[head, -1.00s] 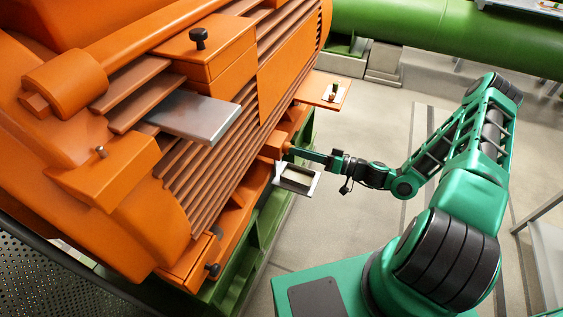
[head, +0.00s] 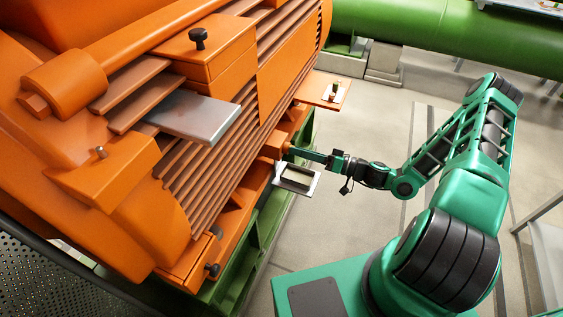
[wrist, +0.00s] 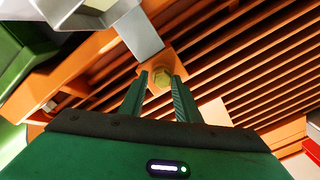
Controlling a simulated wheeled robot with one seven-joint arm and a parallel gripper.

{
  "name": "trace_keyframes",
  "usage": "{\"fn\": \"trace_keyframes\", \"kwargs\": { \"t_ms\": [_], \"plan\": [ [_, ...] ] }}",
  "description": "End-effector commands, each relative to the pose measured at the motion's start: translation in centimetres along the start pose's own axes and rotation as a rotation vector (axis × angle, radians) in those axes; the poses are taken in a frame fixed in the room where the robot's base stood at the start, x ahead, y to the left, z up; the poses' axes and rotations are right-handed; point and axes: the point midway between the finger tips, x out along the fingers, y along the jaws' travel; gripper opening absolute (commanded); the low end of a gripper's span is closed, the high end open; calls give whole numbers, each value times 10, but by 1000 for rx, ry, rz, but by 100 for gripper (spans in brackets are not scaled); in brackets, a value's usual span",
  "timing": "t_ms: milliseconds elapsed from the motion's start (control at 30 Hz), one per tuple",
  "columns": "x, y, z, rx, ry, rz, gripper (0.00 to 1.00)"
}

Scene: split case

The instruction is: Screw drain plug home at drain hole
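The brass drain plug (wrist: 161,77) has a hex-shaped head and sits at the orange boss on the side of the orange casing, where the drain hole is hidden behind it. The boss (head: 271,148) also shows in the head view. My gripper (wrist: 160,82) points straight at the boss, with one green finger on each side of the plug head. The fingertips lie very close to the head; whether they touch it is not clear. In the head view my gripper (head: 292,152) reaches the boss from the right, and the plug is too small to make out.
A light-rimmed open tray (head: 311,186) is just below my fingers. An orange shelf (head: 309,90) with small parts juts out above. A grey metal plate (head: 195,115) sticks out at the left.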

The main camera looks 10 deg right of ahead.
Motion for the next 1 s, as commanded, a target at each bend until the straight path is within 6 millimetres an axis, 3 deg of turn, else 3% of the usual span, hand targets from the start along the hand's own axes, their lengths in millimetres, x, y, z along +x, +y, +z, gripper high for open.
{"fn": "trace_keyframes", "kwargs": {
  "t_ms": [167,1000],
  "plan": [
    [-2,-1,0,1,0,-3,30],
    [-68,-2,0,1,1,-5,30]
  ]
}}
